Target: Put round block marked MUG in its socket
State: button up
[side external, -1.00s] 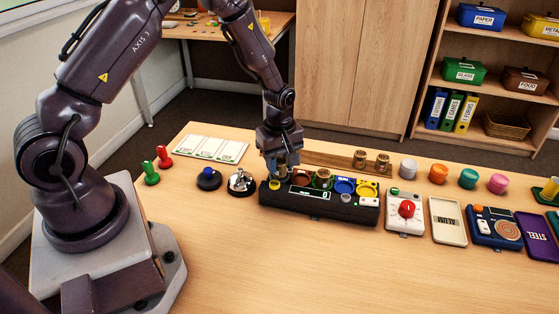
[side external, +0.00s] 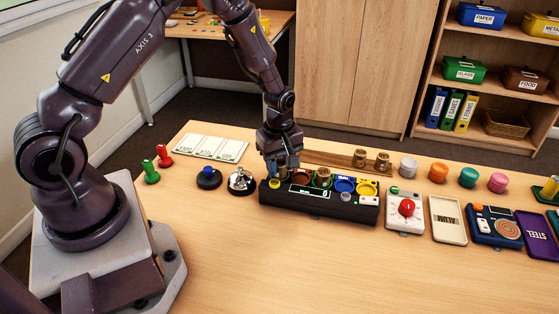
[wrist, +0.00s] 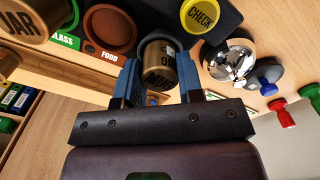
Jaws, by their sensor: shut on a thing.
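My gripper (wrist: 160,58) is shut on a gold-brown round block (wrist: 158,72), which sits between its two blue fingers. The dark lettering on the block is partly hidden and seems to read MUG. In the wrist view the block's far end is at a dark grey round socket (wrist: 148,42) beside the FOOD socket. I cannot tell how deep it sits. In the side view my gripper (side external: 281,168) is over the left end of the black sorting box (side external: 310,206); the held block is mostly hidden there.
The red-brown FOOD socket (wrist: 110,27) is empty. A block marked JAR (wrist: 22,20) stands near the GLASS label. The yellow CHECK button (wrist: 199,15) and a shiny bell (wrist: 230,62) are close by. Two wooden blocks (side external: 371,160) stand on a rack behind the box.

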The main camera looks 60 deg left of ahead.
jog(key=shift+f, duration=0.2)
jog(key=o, duration=0.6)
jog(key=shift+r, duration=0.1)
jog(key=shift+r, duration=5.45)
notch_tip(320, 180, up, 6)
send_over(280, 163)
jog(key=shift+a, duration=0.1)
